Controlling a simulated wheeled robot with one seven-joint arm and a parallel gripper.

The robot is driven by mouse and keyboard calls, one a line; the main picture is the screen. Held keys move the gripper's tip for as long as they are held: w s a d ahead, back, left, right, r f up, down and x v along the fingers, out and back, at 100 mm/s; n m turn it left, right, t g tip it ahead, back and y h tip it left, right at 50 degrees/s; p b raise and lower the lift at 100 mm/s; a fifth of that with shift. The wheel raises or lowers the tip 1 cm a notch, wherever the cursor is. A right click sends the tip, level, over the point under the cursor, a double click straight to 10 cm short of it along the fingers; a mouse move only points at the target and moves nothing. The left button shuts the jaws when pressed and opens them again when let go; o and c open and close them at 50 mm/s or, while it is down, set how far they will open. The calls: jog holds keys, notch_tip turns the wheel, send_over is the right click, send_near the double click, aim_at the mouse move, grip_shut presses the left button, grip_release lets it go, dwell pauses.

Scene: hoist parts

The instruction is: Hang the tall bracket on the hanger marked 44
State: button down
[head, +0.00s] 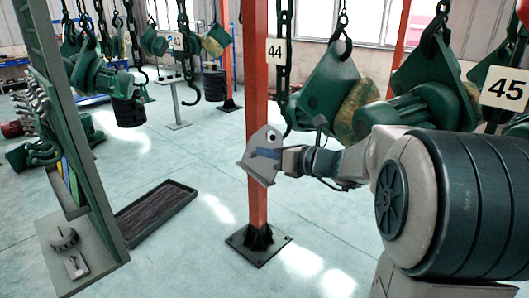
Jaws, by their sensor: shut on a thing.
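A light grey bracket (260,158) with a dark hole near its top and a wider foot is in the middle of the head view. My gripper (279,155) is shut on its right side and holds it in the air, slightly tilted. The bracket overlaps the red post in the picture. The sign marked 44 (276,51) hangs above it, on a dark chain (282,82) just right of the post. The lower end of that chain, near my gripper, is partly hidden, and its hook is hard to make out. The bracket is apart from the sign, below it.
The red post (257,95) stands close behind the bracket. Green hoist parts (325,85) hang to the right, near my arm, by the sign marked 45 (507,89). An empty hook (190,92) hangs left. A dark tray (155,212) lies on open floor.

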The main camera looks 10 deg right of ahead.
jog(key=shift+n+t+h, duration=0.3)
jog(key=shift+n, duration=0.3)
jog(key=shift+w+d+f+b, duration=0.4)
jog(key=shift+w+d+b, duration=0.2)
jog(key=shift+d+b, duration=0.15)
jog(key=shift+w+d+f+b, duration=0.35)
jog(key=shift+w+d+b, duration=0.3)
jog(key=shift+d, duration=0.2)
jog(key=shift+d, duration=0.25)
jog(key=shift+f+b, duration=0.45)
jog(key=shift+f, duration=0.05)
